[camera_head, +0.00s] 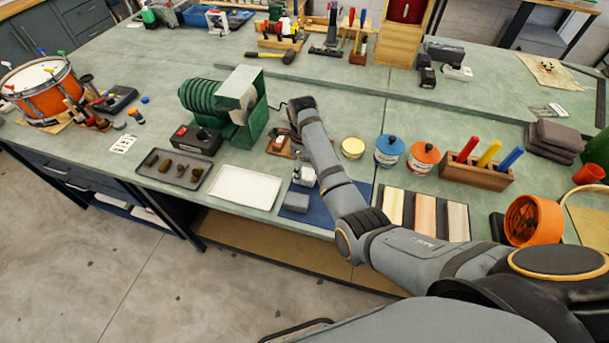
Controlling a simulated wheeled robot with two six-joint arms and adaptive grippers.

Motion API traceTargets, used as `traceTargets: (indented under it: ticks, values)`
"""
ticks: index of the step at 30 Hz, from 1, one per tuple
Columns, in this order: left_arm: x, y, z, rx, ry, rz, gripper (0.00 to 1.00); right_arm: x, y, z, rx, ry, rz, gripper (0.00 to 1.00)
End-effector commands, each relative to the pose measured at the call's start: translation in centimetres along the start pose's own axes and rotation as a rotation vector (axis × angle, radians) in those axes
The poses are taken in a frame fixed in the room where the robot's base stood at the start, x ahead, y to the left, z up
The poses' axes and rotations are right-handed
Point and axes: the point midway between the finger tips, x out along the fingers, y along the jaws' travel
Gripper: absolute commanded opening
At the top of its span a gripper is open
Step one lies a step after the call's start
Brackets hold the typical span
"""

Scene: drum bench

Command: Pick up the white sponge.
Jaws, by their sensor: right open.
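A pale grey block (296,201), perhaps the white sponge, lies on a blue mat (321,216) at the bench's front edge. It looks grey rather than white here, and I cannot be sure. A small whitish object (304,174) stands just behind it. My right arm crosses the mat from the lower right. My right gripper (291,134) is open, beyond the block and apart from it, near a small brown board. Its fingers are small and partly hidden by the wrist. My left gripper is not in view.
A white tray (245,188) and a dark tray with small parts (173,168) lie left of the mat. A green machine (235,105) stands behind. Yellow, blue (389,150) and orange tins and striped boards (425,213) stand to the right.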

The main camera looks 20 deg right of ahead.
Motion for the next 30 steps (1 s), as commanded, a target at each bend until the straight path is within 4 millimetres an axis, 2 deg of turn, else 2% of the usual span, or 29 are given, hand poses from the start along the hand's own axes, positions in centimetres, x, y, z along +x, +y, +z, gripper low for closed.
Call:
traceTargets:
  ticks: [1, 3, 6, 11, 15, 18, 28, 30]
  values:
    - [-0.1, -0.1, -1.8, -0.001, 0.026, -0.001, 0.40, 0.1, -0.1, -0.1, 0.000, 0.001, 0.000, 0.72]
    - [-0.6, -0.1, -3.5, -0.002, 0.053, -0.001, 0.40, 0.8, -0.2, -0.2, 0.000, 0.004, 0.003, 0.72]
    - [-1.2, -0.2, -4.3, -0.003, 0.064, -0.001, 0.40, 2.5, -0.7, -0.4, 0.000, 0.004, 0.003, 0.72]
    - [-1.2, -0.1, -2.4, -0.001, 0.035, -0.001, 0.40, 4.8, -0.7, -0.4, 0.000, 0.001, 0.002, 0.72]
    - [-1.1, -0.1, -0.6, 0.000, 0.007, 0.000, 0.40, 5.2, -0.7, -0.3, 0.000, 0.000, 0.000, 0.72]
    - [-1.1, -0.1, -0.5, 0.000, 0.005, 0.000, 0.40, 5.2, -0.7, -0.3, 0.000, 0.000, 0.000, 0.72]
    - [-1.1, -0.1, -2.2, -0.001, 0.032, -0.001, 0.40, 5.2, -0.7, -0.3, 0.000, 0.000, 0.000, 0.28]
    - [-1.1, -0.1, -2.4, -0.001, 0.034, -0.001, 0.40, 5.2, -0.7, -0.3, 0.000, 0.000, 0.000, 0.27]
